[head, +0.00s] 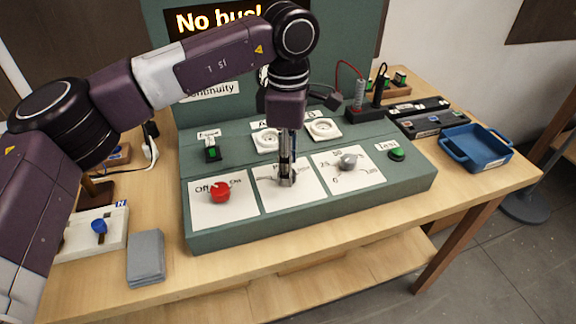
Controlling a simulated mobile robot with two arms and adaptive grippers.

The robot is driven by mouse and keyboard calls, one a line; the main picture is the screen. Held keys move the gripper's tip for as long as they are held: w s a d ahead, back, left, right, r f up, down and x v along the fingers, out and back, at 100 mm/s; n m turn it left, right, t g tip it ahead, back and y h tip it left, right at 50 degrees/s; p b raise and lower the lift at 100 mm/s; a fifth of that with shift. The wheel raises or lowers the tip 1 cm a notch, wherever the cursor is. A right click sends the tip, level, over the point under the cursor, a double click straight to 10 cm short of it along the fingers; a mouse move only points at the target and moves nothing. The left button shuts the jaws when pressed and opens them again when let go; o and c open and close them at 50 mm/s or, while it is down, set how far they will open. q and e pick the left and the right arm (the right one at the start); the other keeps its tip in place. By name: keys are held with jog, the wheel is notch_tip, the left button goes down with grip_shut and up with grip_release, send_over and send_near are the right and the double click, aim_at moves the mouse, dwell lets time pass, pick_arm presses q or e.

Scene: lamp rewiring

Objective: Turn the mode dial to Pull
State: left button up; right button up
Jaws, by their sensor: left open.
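The green control panel (410,195) has three white dial plates along its front. My left gripper (287,182) points straight down over the middle plate (268,196), its fingers close to the plate. The gripper is open. It covers most of this plate's label, of which a "P" shows, and the dial there is almost wholly hidden. I cannot tell where that dial points or whether the fingers touch it. The red knob (219,193) on the left plate is marked Off and On. The grey knob (348,162) sits on the right plate, which carries numbers. My right gripper is out of view.
A green button (397,154) is at the panel's right, and a green switch (212,152) is at its left. Two round white sockets (323,127) lie behind the gripper. A blue tray (476,150) stands at right. A grey block (146,257) lies at front left.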

pick_arm(q)
notch_tip(320, 180, up, 11)
jog(key=shift+f, duration=0.15)
